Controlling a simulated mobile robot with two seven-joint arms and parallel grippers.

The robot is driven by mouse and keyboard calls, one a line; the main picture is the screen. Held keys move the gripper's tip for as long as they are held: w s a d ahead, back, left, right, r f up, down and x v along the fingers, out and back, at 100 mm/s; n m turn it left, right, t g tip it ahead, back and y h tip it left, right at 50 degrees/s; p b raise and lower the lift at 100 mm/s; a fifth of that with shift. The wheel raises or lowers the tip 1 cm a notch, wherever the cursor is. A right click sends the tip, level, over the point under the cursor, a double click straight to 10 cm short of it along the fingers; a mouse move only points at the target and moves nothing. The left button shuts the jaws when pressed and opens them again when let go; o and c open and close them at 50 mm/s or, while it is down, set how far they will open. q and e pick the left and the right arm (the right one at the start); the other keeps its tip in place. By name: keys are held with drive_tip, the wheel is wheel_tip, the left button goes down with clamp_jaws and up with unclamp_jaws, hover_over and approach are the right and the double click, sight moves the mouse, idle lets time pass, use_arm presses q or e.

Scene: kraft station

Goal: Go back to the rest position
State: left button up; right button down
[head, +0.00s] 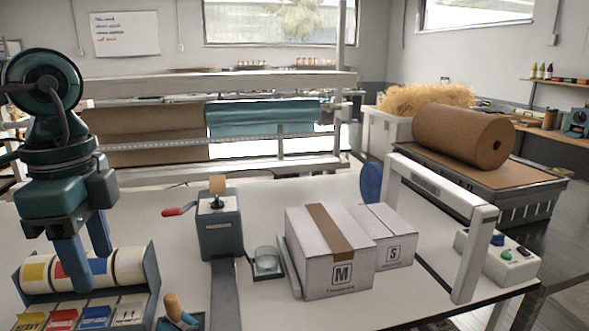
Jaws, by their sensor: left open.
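My left gripper (93,271) hangs at the left of the head view with its two blue fingers pointing down. It is open and I see nothing between the fingers. The fingers are in front of a dispenser (153,275) with label rolls in yellow, red and blue bands; whether they touch it I cannot tell. My right gripper is not in view.
A grey device with a red lever (221,236) stands on the white table (265,305). An M box (318,262) and an S box (395,252) sit by a white arch (474,255). A button panel (500,262) is at the right. A wooden-handled tool (174,308) is at the front.

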use_arm(q)
drive_tip(key=w+a+f+n+t+h, duration=0.1)
drive_tip(key=w+a+f+t+h, duration=0.1)
drive_tip(key=w+f+t+h, duration=0.65)
drive_tip(key=s+a+f+n+t+y, duration=0.4)
drive_tip(key=a+f+n+t+y, duration=0.3)
drive_tip(key=a+f+n+y, duration=0.4)
drive_tip(key=s+d+f+n+g, duration=0.35)
drive_tip(key=s+f+g, duration=0.35)
drive_tip(key=f, duration=0.5)
drive_tip(key=s+d+f+m+g+h, duration=0.25)
drive_tip(key=s+d+f+g, duration=0.25)
drive_tip(key=s+d, duration=0.65)
drive_tip(key=w+d+f+t+h+b, duration=0.1)
drive_tip(key=w+d+f+t+b, duration=0.1)
drive_tip(key=f, duration=0.3)
drive_tip(key=w+d+f+t+h+b, duration=0.2)
drive_tip(key=w+d+f+t, duration=0.1)
drive_tip(key=d+f+t, duration=0.2)
drive_tip(key=shift+w+d+f+m, duration=0.25)
drive_tip(key=shift+w+f+m, duration=0.05)
drive_tip(key=shift+w+f, duration=0.1)
